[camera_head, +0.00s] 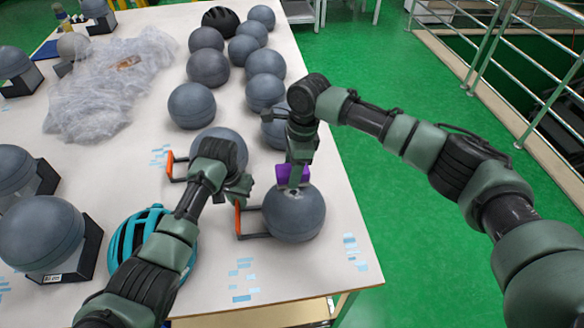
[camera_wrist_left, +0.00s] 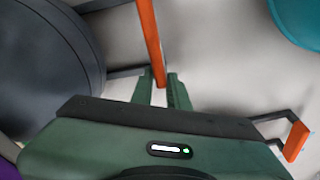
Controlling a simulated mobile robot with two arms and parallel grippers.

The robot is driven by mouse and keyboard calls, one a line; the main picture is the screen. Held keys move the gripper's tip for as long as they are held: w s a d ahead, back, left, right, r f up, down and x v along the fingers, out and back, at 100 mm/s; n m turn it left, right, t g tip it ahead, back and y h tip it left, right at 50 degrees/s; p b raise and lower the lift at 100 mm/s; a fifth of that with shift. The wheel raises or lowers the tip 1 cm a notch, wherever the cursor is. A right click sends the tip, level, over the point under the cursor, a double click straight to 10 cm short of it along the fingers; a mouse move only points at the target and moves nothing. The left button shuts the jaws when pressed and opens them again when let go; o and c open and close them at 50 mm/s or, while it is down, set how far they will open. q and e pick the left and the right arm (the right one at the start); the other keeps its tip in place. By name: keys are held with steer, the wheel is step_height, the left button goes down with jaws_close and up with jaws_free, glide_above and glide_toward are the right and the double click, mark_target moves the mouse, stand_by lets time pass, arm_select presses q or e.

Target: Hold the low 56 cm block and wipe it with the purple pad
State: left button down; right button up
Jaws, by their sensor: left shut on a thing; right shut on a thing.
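The block is a dark grey ball (camera_head: 294,214) at the front right of the table, with an orange-barred handle (camera_head: 237,217) on its left side. My left gripper (camera_head: 245,190) is shut on the handle's orange bar; in the left wrist view the bar (camera_wrist_left: 150,40) runs between the fingers (camera_wrist_left: 160,88), with the ball (camera_wrist_left: 45,65) to the left. My right gripper (camera_head: 296,182) is shut on the purple pad (camera_head: 284,172), at the top of the ball. I cannot tell whether the pad touches it. A pale patch shows on the ball near the pad.
Another grey ball (camera_head: 222,142) with an orange handle (camera_head: 169,165) stands just behind, partly hidden by my left arm. A teal helmet (camera_head: 141,236) lies left of the block. Several grey balls and crumpled clear plastic (camera_head: 110,85) lie farther back.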

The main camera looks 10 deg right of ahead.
mark_target(293, 196)
steer(key=shift+s+f, duration=0.1)
steer(key=shift+f, duration=0.2)
steer(key=shift+s+r, duration=0.1)
steer(key=shift+s, duration=3.2)
steer(key=shift+w, duration=0.1)
steer(key=shift+w, duration=3.25)
